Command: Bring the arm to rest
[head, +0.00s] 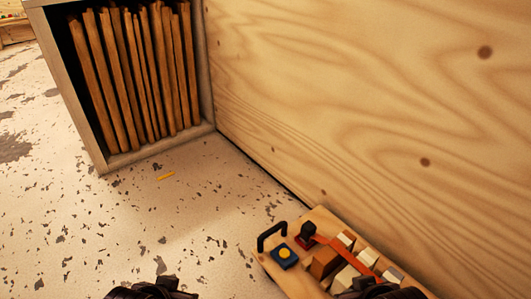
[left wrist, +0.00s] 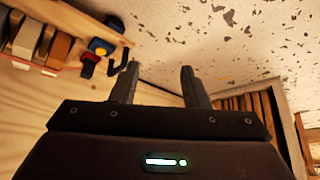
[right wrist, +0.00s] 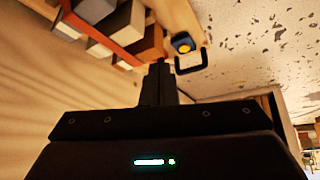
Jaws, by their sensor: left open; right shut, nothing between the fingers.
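My left gripper (left wrist: 160,70) is open, with empty space between its two fingers in the left wrist view. My right gripper (right wrist: 161,66) is shut with its fingers together and nothing between them in the right wrist view. In the head view only dark parts of my two arms show at the bottom edge, and the fingers cannot be made out there. No foil roll can be made out in any view.
A wooden board (head: 268,262) with a black handle, a blue block with a yellow knob (head: 285,254) and several blocks lies against a wooden panel (head: 380,90). A cabinet (head: 75,90) of upright brown slats stands back left. The speckled floor (head: 150,225) is mostly clear.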

